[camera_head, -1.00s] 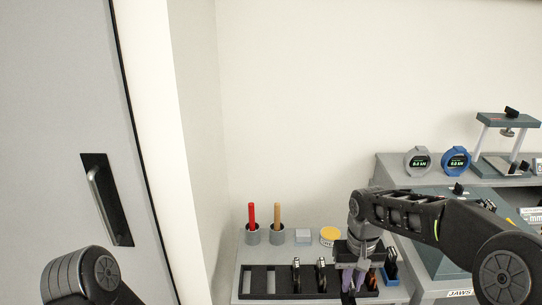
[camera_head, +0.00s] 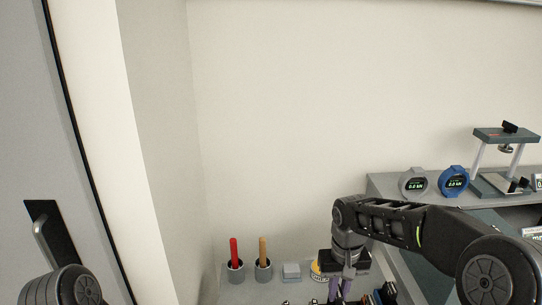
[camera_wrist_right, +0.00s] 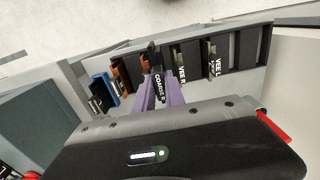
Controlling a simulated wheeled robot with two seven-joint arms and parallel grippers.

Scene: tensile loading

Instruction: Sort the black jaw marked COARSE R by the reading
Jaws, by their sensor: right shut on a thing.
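My right gripper (camera_head: 338,290) points down over the rack at the bottom of the head view. In the right wrist view its two purple fingers (camera_wrist_right: 161,88) are shut on a black jaw marked COARSE R (camera_wrist_right: 159,92), its white lettering facing the camera. The jaw is in line with the black slotted rack (camera_wrist_right: 244,48); I cannot tell whether it still touches its slot. Jaws marked VEE R (camera_wrist_right: 181,75) and VEE L (camera_wrist_right: 213,66) stand in the rack beside it. A grey gauge (camera_head: 414,183) and a blue gauge (camera_head: 454,182) both show 0.0. My left gripper is out of view.
Two grey cups hold a red-handled tool (camera_head: 234,252) and a wooden-handled tool (camera_head: 263,250). A grey block (camera_head: 291,271) and a partly hidden yellow tin (camera_head: 317,271) stand behind the rack. A blue holder (camera_wrist_right: 104,91) is close beside the gripper. A test frame (camera_head: 505,160) stands at the right.

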